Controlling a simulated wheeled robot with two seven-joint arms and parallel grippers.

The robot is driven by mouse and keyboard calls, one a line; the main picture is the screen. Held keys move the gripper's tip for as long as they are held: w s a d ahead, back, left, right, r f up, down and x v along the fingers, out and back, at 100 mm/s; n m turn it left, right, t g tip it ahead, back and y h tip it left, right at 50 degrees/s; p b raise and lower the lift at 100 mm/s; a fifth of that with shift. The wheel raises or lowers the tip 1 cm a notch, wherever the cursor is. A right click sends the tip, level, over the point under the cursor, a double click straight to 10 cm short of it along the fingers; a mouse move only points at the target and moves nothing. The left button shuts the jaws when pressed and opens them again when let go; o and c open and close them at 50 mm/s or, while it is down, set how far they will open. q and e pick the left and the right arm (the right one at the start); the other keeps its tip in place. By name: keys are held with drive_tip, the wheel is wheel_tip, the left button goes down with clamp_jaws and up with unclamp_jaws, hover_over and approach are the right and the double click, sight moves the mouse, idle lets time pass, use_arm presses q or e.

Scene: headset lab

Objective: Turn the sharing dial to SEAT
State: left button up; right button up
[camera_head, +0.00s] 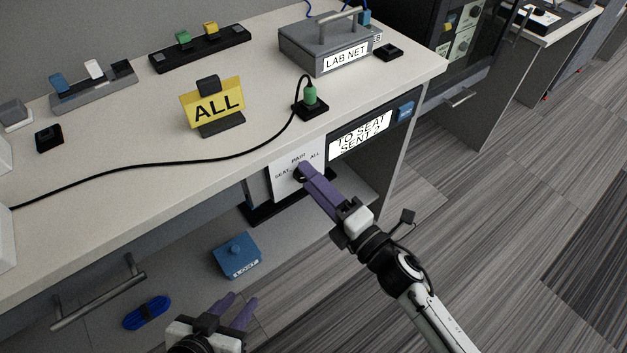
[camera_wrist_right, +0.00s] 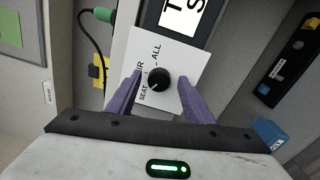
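The sharing dial (camera_wrist_right: 158,79) is a round black knob on a white plate (camera_wrist_right: 181,50) marked SEAT, PAIR and ALL. In the head view the plate (camera_head: 287,182) hangs at the front of the desk, and my gripper partly hides the dial. My right gripper (camera_wrist_right: 160,75) is open, with one purple finger on each side of the dial; contact cannot be told. It also reaches the dial in the head view (camera_head: 304,172). The direction the dial points is too small to tell. My left gripper (camera_head: 237,302) is open and empty, low in front of the desk.
A display (camera_head: 361,134) beside the plate reads "TO SEAT SENT 2". A yellow ALL sign (camera_head: 213,103), a green plug (camera_head: 310,95) with black cable and a LAB NET box (camera_head: 325,48) stand on the desk. A blue box (camera_head: 236,255) sits below.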

drive_tip(key=v, duration=1)
drive_tip(key=shift+s, duration=0.2)
idle(0.4)
drive_tip(key=s+d+f+m+g+h+p, duration=0.15)
drive_tip(key=d+m+h, duration=0.25)
drive_tip(key=m, duration=0.4)
drive_tip(key=s+d+f+m+t+h+p, duration=0.1)
drive_tip(key=s+d+f+m+h+p, duration=0.2)
drive_tip(key=m, duration=0.5)
use_arm(q)
drive_tip(key=r, duration=0.1)
drive_tip(key=r+p, duration=0.1)
drive_tip(key=r, duration=0.2)
drive_tip(key=shift+a+r, duration=0.1)
drive_tip(key=shift+a, duration=0.15)
use_arm(e)
drive_tip(key=s+d+f+m+g+h, duration=0.1)
drive_tip(key=s+d+f+m+g, duration=0.1)
drive_tip(key=s+f+m+g, duration=0.3)
drive_tip(key=s+m, duration=0.2)
drive_tip(key=m, duration=0.2)
drive_tip(key=shift+s+f+h, duration=0.3)
drive_tip(key=shift+s+h, duration=0.05)
drive_tip(key=shift+h, duration=0.05)
use_arm(q)
drive_tip(key=shift+s, duration=0.25)
